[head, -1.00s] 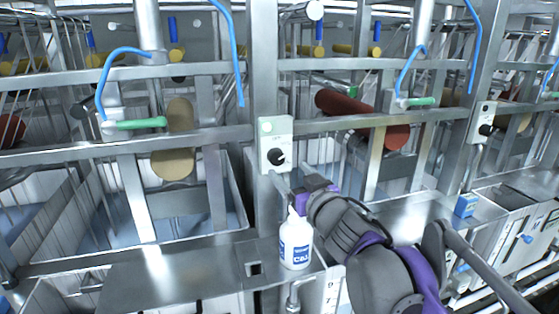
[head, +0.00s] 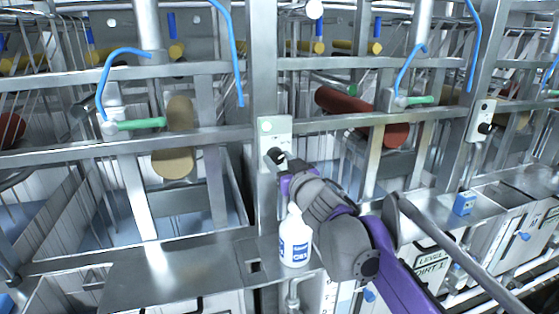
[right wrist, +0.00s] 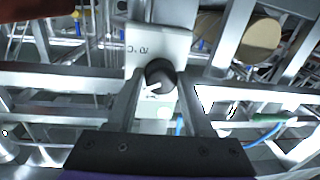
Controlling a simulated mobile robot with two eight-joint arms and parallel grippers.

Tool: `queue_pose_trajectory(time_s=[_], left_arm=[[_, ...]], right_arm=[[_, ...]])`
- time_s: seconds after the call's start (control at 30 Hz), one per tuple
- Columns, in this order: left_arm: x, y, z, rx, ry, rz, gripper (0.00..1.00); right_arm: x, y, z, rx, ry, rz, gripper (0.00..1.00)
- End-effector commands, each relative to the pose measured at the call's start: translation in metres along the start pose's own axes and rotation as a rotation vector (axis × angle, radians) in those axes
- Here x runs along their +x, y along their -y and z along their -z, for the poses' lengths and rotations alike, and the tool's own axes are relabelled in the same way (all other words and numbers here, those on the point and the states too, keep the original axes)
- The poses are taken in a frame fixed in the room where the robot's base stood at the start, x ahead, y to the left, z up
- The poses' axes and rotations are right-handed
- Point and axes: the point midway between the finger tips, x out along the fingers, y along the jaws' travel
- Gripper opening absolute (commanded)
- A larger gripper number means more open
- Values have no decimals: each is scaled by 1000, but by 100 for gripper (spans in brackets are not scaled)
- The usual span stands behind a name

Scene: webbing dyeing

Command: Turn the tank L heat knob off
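The heat knob (head: 276,156) is a black dial on a pale control plate (head: 275,129) fixed to the steel post between two tanks. In the right wrist view the dark round knob (right wrist: 160,74) carries a white pointer mark, and its plate (right wrist: 158,45) is upside down. My right gripper (head: 284,170) is at the knob, partly hiding it in the head view. In the right wrist view its two fingers (right wrist: 158,84) are apart, one on each side of the knob, with narrow gaps visible. My left gripper is out of view.
A white bottle with a blue label (head: 295,240) stands on the steel ledge just below my right gripper. A second control plate with a black knob (head: 484,127) is on the post to the right.

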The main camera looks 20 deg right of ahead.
Motion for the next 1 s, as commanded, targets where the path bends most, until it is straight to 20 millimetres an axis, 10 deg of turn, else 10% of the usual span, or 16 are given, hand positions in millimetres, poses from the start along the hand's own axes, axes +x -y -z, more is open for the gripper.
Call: queue_pose_trajectory(time_s=[0.27,1.0], left_arm=[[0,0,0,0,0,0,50],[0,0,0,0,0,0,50]], right_arm=[[0,0,0,0,0,1,0],[0,0,2,-345,34,3,0]])
